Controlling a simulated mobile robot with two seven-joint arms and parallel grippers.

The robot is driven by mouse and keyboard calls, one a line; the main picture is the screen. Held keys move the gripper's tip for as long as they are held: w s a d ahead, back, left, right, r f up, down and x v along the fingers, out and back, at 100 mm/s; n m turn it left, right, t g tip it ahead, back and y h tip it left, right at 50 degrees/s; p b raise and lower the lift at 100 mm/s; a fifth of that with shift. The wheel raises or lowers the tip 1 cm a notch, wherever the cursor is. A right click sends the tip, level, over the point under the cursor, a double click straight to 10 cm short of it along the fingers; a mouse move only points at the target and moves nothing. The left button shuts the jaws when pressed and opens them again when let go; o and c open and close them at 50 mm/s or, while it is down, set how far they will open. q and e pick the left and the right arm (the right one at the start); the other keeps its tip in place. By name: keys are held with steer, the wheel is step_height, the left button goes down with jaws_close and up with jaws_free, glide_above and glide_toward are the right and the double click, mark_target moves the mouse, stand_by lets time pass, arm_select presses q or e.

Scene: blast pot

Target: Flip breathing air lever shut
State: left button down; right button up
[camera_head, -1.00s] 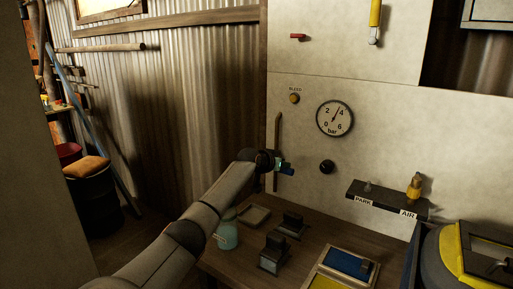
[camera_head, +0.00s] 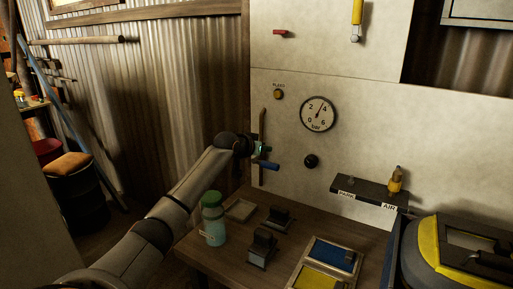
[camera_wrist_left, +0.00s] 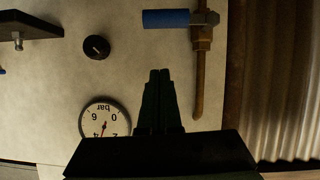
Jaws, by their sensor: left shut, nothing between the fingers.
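A blue-handled lever (camera_head: 265,166) sits on a vertical brass-coloured pipe (camera_head: 262,125) on the pale wall panel. Its handle points right, level and square to the pipe. No label shows on it. In the left wrist view, turned upside down, the blue handle (camera_wrist_left: 166,18) and its brass valve body (camera_wrist_left: 202,38) show at the top. My left gripper (camera_head: 261,150) is shut and empty, just above the handle in the head view. Its fingertips (camera_wrist_left: 160,75) look apart from the handle in the wrist view. My right gripper is out of view.
A gauge (camera_head: 318,114) and a black knob (camera_head: 311,161) are right of the lever. A red lever (camera_head: 280,34) and a yellow lever (camera_head: 357,13) are higher up. A green-capped bottle (camera_head: 213,218) stands on the bench below my arm.

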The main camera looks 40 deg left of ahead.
arm_select(q)
steer(key=shift+b+v, duration=0.5)
steer(key=shift+v, duration=2.4)
steer(key=shift+d, duration=0.1)
